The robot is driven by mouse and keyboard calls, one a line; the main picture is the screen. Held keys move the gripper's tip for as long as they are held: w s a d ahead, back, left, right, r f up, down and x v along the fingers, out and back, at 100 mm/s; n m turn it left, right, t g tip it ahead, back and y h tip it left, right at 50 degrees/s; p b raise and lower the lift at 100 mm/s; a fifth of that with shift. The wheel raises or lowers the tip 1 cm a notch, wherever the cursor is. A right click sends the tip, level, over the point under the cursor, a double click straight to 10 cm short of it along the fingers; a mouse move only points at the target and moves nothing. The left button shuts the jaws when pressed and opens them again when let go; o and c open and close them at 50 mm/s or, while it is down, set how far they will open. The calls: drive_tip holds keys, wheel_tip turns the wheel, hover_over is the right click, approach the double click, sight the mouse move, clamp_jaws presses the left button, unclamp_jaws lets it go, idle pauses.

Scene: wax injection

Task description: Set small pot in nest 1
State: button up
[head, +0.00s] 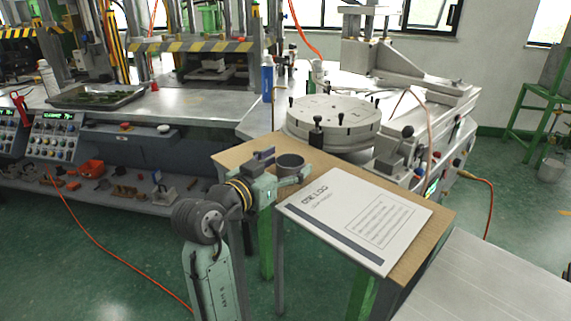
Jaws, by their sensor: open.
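A small dark grey pot (290,161) stands on the near left part of a wooden-topped table (235,157). My gripper (284,166) is open and low over the table at the pot. Its fingers appear to lie on either side of the pot; I cannot tell whether they touch it. My wrist and gripper body hide the pot's near lower side. I cannot make out a nest marked 1. A round pale turntable (335,110) with several black knobs stands on the machine behind the table; its markings are too small to read.
A large white printed board (355,217) covers much of the table to the right of the pot. A blue bottle (267,80) stands behind on the metal bench. A black upright knob (317,122) rises near the table's far edge. A pale flat surface (490,280) is at lower right.

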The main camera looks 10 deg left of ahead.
drive_tip(key=b+v, duration=0.2)
drive_tip(key=v, duration=1)
drive_tip(key=shift+b, duration=0.35)
